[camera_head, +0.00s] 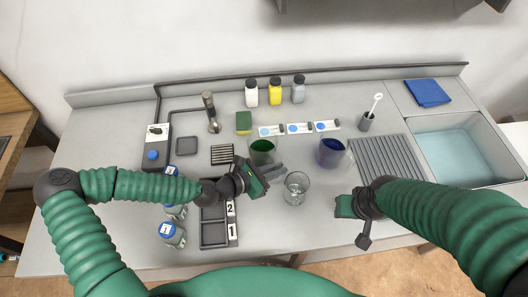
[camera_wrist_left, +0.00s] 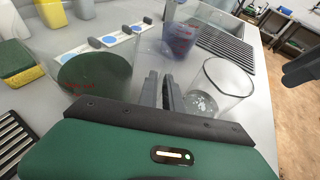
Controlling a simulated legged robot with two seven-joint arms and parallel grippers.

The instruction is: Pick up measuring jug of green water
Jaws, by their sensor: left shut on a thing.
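The measuring jug of green water (camera_head: 262,148) stands near the middle of the counter. It is large at the left of the left wrist view (camera_wrist_left: 97,75), with dark green liquid and red markings. My left gripper (camera_head: 279,170) is at the jug's near right side, its fingers (camera_wrist_left: 165,90) close together. It is shut on the jug, apparently at the handle; the fingers hide the exact grip. My right gripper (camera_head: 345,206) is over the counter to the right, apart from the jug; its fingers do not show clearly.
A jug of blue liquid (camera_head: 331,152) is to the right. A yellow-green sponge (camera_head: 244,122) and several bottles stand behind. A black tray (camera_head: 213,240) lies below my left arm. A sink (camera_head: 460,150) is at right.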

